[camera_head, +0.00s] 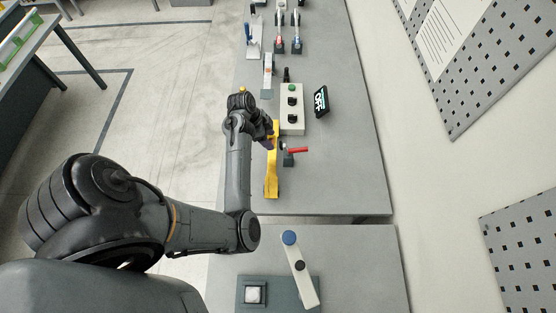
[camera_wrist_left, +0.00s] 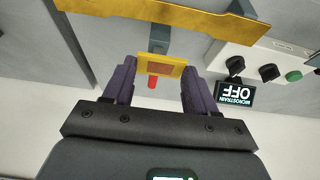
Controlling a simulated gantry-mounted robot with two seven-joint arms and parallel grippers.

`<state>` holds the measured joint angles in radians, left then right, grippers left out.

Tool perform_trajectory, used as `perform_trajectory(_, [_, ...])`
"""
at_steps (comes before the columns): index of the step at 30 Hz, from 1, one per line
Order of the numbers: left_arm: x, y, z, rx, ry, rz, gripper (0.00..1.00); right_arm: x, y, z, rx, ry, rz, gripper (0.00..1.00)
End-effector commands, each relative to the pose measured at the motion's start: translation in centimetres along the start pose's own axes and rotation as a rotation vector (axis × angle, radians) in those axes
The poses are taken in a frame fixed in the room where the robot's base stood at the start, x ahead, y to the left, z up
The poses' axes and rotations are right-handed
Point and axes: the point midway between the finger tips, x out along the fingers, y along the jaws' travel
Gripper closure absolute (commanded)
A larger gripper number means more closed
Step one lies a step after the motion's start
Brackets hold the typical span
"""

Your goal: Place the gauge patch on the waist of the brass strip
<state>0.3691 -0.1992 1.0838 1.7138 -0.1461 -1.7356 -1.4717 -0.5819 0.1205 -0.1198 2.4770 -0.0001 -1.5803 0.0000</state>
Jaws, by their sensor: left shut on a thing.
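The brass strip (camera_head: 272,178) is a long yellow piece on the bench in the head view. It also crosses the top of the left wrist view as a gold band (camera_wrist_left: 170,16). My left gripper (camera_wrist_left: 160,68) is shut on the gauge patch (camera_wrist_left: 160,66), a small yellow piece with an orange-brown centre. In the wrist view the patch sits apart from the band, just below it. In the head view my left gripper (camera_head: 269,141) is over the strip's upper part and hides some of it; the patch cannot be made out there. My right gripper is not in view.
A red handle (camera_head: 298,150) stands right of the strip. Beyond are a control box (camera_head: 292,115) with knobs and a display (camera_head: 321,101) reading MICROSTRAIN OFF. More tools line the far bench. A white lever (camera_head: 305,285) is on the near bench.

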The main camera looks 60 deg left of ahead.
Motion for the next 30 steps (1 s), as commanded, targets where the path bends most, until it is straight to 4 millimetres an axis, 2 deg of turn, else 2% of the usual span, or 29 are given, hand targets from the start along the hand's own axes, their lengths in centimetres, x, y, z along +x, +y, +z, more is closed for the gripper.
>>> perform_trajectory(1, [0.9, 0.1, 0.3, 0.000, 0.000, 0.004, 0.71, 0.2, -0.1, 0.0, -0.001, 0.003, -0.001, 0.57])
perform_trajectory(9, [4.4, 0.1, 1.8, 0.002, 0.000, 0.002, 0.71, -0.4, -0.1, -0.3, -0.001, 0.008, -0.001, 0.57])
perform_trajectory(17, [6.2, 0.1, 2.5, 0.001, 0.000, 0.002, 0.71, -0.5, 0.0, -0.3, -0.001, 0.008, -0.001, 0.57])
perform_trajectory(24, [8.9, 0.1, 3.6, 0.002, 0.001, 0.002, 0.71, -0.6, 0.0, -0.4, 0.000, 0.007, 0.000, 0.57])
perform_trajectory(30, [9.2, 0.1, 3.7, 0.002, 0.001, 0.000, 0.71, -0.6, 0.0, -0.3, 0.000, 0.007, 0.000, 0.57])
